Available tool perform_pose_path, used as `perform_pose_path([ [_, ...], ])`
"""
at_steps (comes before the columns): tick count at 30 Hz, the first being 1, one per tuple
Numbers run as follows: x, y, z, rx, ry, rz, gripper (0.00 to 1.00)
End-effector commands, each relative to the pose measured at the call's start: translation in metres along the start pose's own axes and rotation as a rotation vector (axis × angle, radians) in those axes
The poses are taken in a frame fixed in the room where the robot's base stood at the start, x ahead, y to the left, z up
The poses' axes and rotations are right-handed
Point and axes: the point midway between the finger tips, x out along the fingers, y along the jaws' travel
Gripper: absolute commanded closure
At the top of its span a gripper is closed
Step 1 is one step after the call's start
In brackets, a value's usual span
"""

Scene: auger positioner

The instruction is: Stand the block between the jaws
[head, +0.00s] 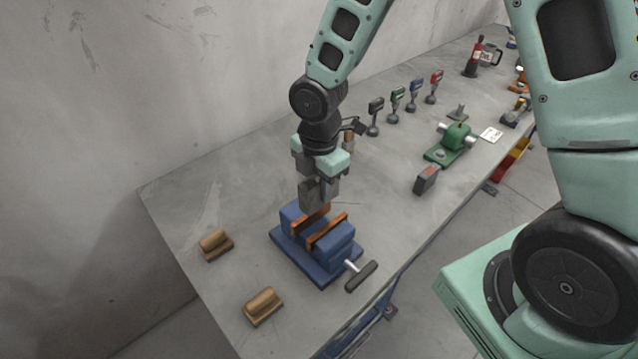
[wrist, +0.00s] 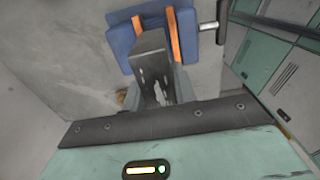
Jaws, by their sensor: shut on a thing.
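The blue vise (head: 335,258) with two orange jaws (head: 327,231) sits on the bench; its jaws are apart. In the wrist view the vise (wrist: 187,30) is at the top. My gripper (head: 320,192) is over the jaws, pointing down, and shut on a grey block (wrist: 150,45). In the wrist view the block overlaps the gap between the orange jaws. Its lower end is near the jaws, but I cannot tell whether it is down between them or just above. My gripper hides part of the block and the far jaw.
The vise handle (head: 361,275) sticks out at the front right. Two tan wooden pieces (head: 215,245) (head: 262,306) lie left of the vise. A dark grey box (head: 427,179) and a green machine (head: 452,144) stand to the right. Several coloured-headed tools (head: 415,91) stand behind.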

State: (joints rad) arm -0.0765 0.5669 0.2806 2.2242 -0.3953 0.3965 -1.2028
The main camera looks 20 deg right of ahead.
Motion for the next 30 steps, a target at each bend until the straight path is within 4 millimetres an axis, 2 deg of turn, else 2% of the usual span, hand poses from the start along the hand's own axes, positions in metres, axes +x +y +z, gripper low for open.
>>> perform_pose_path([
  [4, -0.003, 0.001, 0.000, 0.000, 0.000, 0.003, 1.00],
  [30, 0.046, 0.001, 0.000, 0.000, 0.000, 0.003, 1.00],
])
